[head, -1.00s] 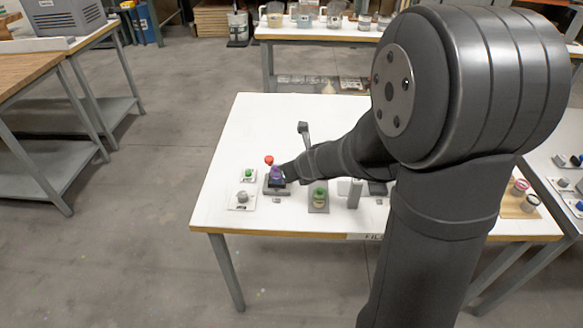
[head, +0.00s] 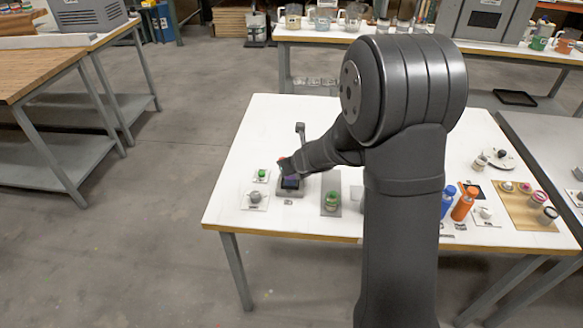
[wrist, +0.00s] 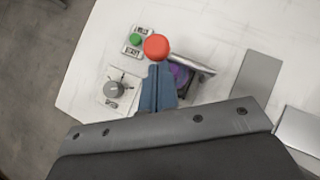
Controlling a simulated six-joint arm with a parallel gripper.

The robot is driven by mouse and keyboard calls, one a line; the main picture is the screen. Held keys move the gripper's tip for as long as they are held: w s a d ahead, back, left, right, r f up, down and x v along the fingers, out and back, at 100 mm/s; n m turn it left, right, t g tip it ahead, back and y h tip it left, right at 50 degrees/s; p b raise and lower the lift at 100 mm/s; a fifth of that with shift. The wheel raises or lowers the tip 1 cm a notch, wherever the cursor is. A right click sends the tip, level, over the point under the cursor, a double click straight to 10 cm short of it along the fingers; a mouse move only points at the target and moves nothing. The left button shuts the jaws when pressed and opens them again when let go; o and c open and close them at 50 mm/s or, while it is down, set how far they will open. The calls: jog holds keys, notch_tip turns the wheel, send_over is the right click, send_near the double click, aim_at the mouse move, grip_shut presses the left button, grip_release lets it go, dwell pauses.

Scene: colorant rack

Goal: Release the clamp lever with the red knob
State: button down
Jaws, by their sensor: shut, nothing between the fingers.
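The red knob (wrist: 157,47) is a round ball on the end of a metal clamp lever (wrist: 192,62), seen in the wrist view. The lever runs right from the knob, over a dark clamp with a purple part (wrist: 180,75). My gripper (wrist: 156,68) has its two blue fingers together, with nothing between them. Its tips are at the knob's lower edge in the picture; whether they touch it I cannot tell. In the head view the clamp base (head: 291,191) stands on the white table, and my gripper mostly hides the knob.
A green button (head: 262,173) and a grey dial (head: 255,196) sit left of the clamp. Blue (head: 448,201) and orange (head: 464,203) bottles stand farther right. The table's front left is clear.

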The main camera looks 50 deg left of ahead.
jog(key=shift+a+m+t, duration=0.35)
jog(key=shift+m+t, duration=0.15)
jog(key=shift+m, duration=0.2)
jog(key=shift+w+a+m+t+h, duration=0.15)
jog(key=shift+a+m+t+h, duration=0.3)
jog(key=shift+m, duration=0.35)
jog(key=shift+w+a+m+t+h, duration=0.1)
jog(key=shift+a+m+t+h, duration=0.25)
jog(key=shift+m+t, duration=0.4)
jog(key=m, duration=0.1)
jog(key=w+a+m+t+h, duration=0.1)
jog(key=m, duration=0.1)
jog(key=a+m+t+h, duration=0.1)
jog(key=shift+w+m, duration=0.3)
jog(key=shift+m, duration=0.05)
jog(key=m+h, duration=0.1)
jog(key=w+a+m+t+h, duration=0.1)
jog(key=m, duration=0.1)
jog(key=shift+w+m+h, duration=0.3)
jog(key=shift+h, duration=0.1)
jog(key=w+m+h, duration=0.2)
jog(key=m, duration=0.1)
jog(key=shift+w+a+t+h, duration=0.1)
jog(key=shift+t+h, duration=0.2)
jog(key=shift+t, duration=0.1)
jog(key=shift+w, duration=0.2)
